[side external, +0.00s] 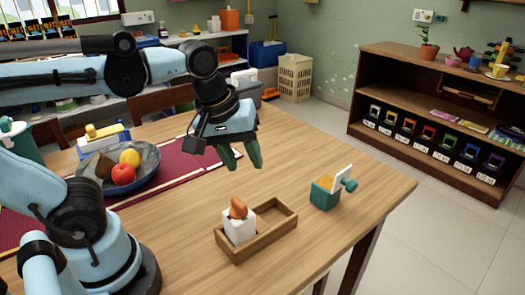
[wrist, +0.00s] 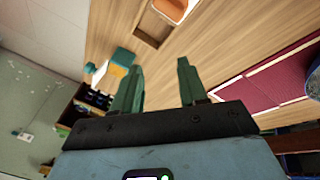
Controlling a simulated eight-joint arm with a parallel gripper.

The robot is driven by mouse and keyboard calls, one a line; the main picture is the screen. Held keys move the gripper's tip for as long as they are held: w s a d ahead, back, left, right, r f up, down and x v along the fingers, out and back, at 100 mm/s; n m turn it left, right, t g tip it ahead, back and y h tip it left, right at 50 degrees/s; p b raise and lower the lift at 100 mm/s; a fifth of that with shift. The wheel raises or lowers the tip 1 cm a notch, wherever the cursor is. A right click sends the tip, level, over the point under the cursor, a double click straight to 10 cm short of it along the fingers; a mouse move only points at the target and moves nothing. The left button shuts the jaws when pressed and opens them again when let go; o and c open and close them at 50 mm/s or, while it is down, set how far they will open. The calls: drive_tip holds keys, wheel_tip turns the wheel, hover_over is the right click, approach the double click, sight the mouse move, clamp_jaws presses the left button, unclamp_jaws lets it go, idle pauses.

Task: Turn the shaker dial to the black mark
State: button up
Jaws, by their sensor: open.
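A small teal device (side external: 325,194) with an orange top, an upright white plate and a round teal knob (side external: 350,185) stands on the right of the wooden table. It looks like the shaker with its dial. I cannot make out a black mark. In the wrist view the teal device (wrist: 123,56) shows left of the fingers, its white plate (wrist: 99,73) pointing away to the lower left. My gripper (side external: 244,164) is open and empty, held above the table, left of the device and apart from it. Its two green fingers also show in the wrist view (wrist: 160,66).
A wooden tray (side external: 285,228) holds a white block (side external: 239,228) with an orange-brown piece on top, near the front. A fruit bowl (side external: 147,178) sits on a dark red runner (side external: 185,160) at left. The tabletop between tray, runner and device is clear.

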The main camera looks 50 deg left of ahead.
sight(239, 201)
wheel_tip(239, 201, up, 5)
drive_tip(key=s+d+n+g, duration=0.3)
drive_tip(key=n+g, duration=0.1)
drive_tip(key=n, duration=0.5)
drive_tip(key=shift+a+f, duration=0.15)
drive_tip(key=shift+f, duration=2.8)
drive_tip(key=shift+a+f, duration=0.1)
drive_tip(key=shift+f, duration=2.85)
clamp_jaws()
